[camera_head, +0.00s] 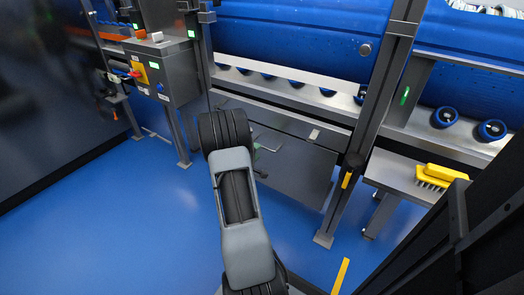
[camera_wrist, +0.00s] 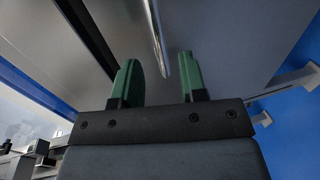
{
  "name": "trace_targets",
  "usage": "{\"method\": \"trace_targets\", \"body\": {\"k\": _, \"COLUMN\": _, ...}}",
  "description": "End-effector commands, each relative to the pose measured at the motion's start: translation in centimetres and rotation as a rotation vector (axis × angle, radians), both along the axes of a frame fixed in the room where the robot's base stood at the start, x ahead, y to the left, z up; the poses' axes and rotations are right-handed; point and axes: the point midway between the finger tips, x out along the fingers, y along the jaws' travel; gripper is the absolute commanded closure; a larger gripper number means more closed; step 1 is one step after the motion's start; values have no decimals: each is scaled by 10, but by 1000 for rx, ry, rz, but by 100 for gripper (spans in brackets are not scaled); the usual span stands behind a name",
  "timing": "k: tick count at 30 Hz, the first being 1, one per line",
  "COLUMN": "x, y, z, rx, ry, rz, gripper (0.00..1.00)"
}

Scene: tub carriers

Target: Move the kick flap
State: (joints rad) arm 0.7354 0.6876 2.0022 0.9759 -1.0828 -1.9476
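The kick flap (camera_head: 300,168) is a flat grey panel low on the machine front, below a grey rail. It hangs close to upright; I cannot tell if it is ajar. In the wrist view the grey panel (camera_wrist: 225,45) fills the upper middle. A thin metal handle bar (camera_wrist: 157,40) runs down it, its lower end showing between my fingers. My gripper (camera_wrist: 160,78) has green fingers, open and apart, with the bar not clamped. In the head view my gripper (camera_head: 261,160) is in front of the flap's left part, partly hidden by my arm.
A grey control box (camera_head: 162,68) on legs stands left. A dark post (camera_head: 365,130) stands right of the flap. A yellow brush (camera_head: 440,175) lies on a grey shelf (camera_head: 392,172) at right. Blue floor (camera_head: 130,220) is clear in front and left.

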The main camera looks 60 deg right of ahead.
Motion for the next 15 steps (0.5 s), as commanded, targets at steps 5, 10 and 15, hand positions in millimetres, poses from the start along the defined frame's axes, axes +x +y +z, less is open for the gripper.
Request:
{"method": "trace_targets", "body": {"k": 5, "x": -1, "y": -28, "z": -8, "rx": -1, "ry": -2, "rz": -2, "gripper": 61}}
{"method": "trace_targets", "body": {"k": 10, "x": 0, "y": -44, "z": -11, "rx": 0, "ry": -1, "rz": 0, "gripper": 61}}
{"method": "trace_targets", "body": {"k": 15, "x": 0, "y": -52, "z": -11, "rx": 0, "ry": -1, "rz": 1, "gripper": 61}}
